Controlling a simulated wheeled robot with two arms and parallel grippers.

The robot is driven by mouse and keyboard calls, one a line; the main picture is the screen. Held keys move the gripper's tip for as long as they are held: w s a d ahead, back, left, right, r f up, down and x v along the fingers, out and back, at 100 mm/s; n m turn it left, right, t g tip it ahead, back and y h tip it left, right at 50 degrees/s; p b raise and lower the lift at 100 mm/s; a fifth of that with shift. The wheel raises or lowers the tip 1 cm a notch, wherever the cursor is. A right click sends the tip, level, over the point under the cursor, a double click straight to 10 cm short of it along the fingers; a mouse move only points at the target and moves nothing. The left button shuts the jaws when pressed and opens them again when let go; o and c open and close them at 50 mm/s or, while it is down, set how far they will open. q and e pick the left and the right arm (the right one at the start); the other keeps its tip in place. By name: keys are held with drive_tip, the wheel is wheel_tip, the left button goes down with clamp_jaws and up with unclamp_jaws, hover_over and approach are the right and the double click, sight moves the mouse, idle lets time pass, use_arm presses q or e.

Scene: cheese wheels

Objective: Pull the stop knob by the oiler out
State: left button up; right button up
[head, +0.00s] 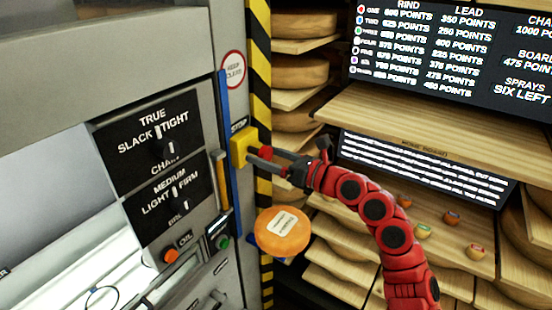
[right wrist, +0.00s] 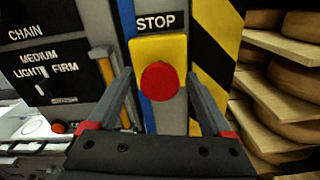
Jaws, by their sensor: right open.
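The red stop knob (right wrist: 159,81) sits on a yellow plate (right wrist: 158,48) under a STOP label in the right wrist view. In the head view the knob (head: 265,153) sticks out from the yellow housing (head: 240,147). My right gripper (head: 258,160) is open at the knob. In the right wrist view its two fingers (right wrist: 160,88) stand apart, one on each side of the knob, with a gap showing on both sides. The oiler's OIL label and orange button (head: 170,256) are at the lower left of the knob. My left gripper is not in view.
A blue strip and an orange-yellow handle (head: 221,180) run beside the knob. A yellow-black striped post (head: 261,60) stands to its right. An orange cheese wheel (head: 282,232) sits below my right gripper. Shelves of cheese wheels (head: 304,72) lie to the right.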

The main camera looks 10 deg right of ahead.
drive_tip(key=b+v, duration=0.5)
drive_tip(key=v, duration=1.2)
drive_tip(key=shift+s+d+b, duration=0.2)
drive_tip(key=shift+b, duration=0.15)
